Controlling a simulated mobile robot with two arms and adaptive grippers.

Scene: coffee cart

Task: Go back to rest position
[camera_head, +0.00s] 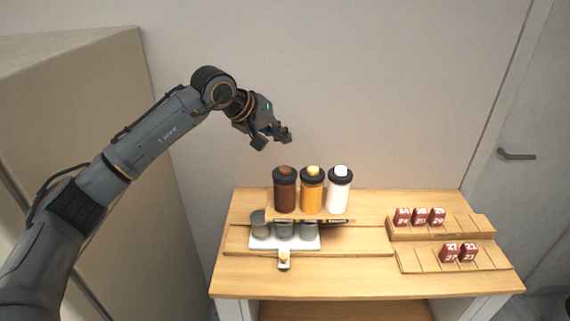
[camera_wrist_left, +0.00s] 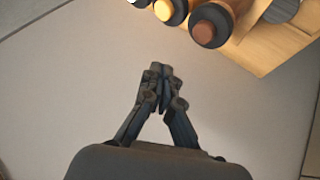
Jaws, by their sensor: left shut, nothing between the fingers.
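My left arm comes in from the left in the head view. Its gripper (camera_head: 272,139) hangs in the air above and slightly left of the bottles, near the wall, touching nothing. In the left wrist view the fingertips of my left gripper (camera_wrist_left: 158,82) meet, with nothing between them. My right gripper is in neither view.
Brown (camera_head: 285,190), orange (camera_head: 312,190) and white (camera_head: 339,190) bottles stand on a raised shelf of the wooden cart (camera_head: 300,281). Grey cups (camera_head: 283,230) sit below on a white tray (camera_head: 257,244). Red numbered blocks (camera_head: 420,217) stand in wooden racks at right. A door (camera_head: 538,130) is far right.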

